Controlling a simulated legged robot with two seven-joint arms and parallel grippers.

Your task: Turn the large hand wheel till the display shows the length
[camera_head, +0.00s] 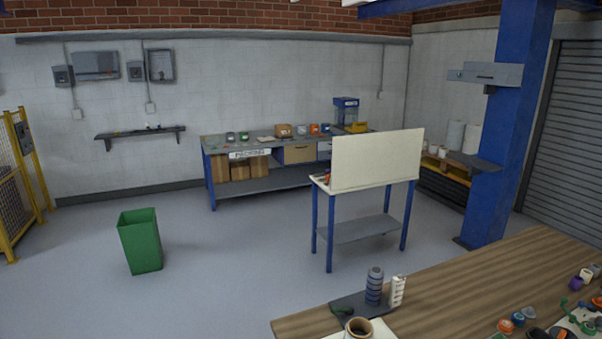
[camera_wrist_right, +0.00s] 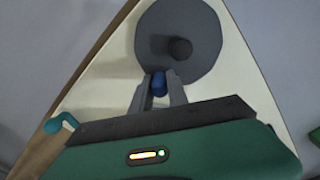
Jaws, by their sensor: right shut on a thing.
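In the right wrist view the large hand wheel (camera_wrist_right: 205,30) is a dark grey disc with a darker round hub (camera_wrist_right: 180,48). It lies against a pale cream panel (camera_wrist_right: 90,85). Whether the handle joins the wheel is hidden by the fingers. I cannot make out the wheel in the head view. No length reading is legible in either view. My left gripper is in neither view.
In the head view a wooden table (camera_head: 460,285) fills the lower right, with several small coloured parts at its right. A dark plate (camera_head: 347,304) bears a ribbed grey-blue roller (camera_head: 374,287) and a white one (camera_head: 397,291). A white board (camera_head: 375,160) stands beyond, left of a blue column (camera_head: 505,140).

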